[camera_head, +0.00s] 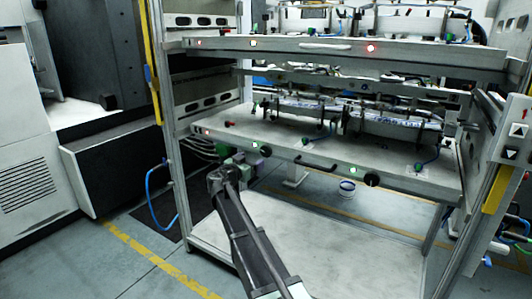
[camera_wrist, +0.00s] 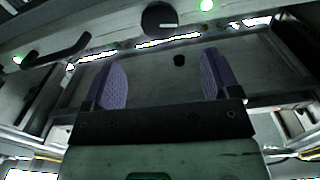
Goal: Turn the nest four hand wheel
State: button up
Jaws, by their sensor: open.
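A round black hand wheel (camera_wrist: 158,18) with a white mark shows at the top of the wrist view, on the front edge of a shelf beside a lit green lamp. In the head view this wheel (camera_head: 266,150) is on the left part of the lower shelf's front. Another black wheel (camera_head: 372,179) is on the right part of that front. I cannot read which nest either belongs to. My gripper (camera_head: 258,160) is open and empty just below and in front of the left wheel, apart from it. Its purple-padded fingers (camera_wrist: 163,65) are spread wide in the wrist view.
A black bar handle (camera_head: 316,163) sticks out between the two wheels; it also shows in the wrist view (camera_wrist: 55,50). The lower shelf (camera_head: 240,127) carries long fixtures. The upper shelf (camera_head: 300,44) overhangs it. A bare bottom board (camera_head: 330,245) lies below.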

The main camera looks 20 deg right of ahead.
aim_at(265, 152)
jog(key=x, duration=1)
jog(key=shift+w+d, duration=0.1)
jog(key=shift+d, duration=0.15)
jog(key=c, duration=0.9)
jog(key=shift+n, duration=0.3)
jog(key=n, duration=0.3)
jog(key=shift+n, duration=2.1)
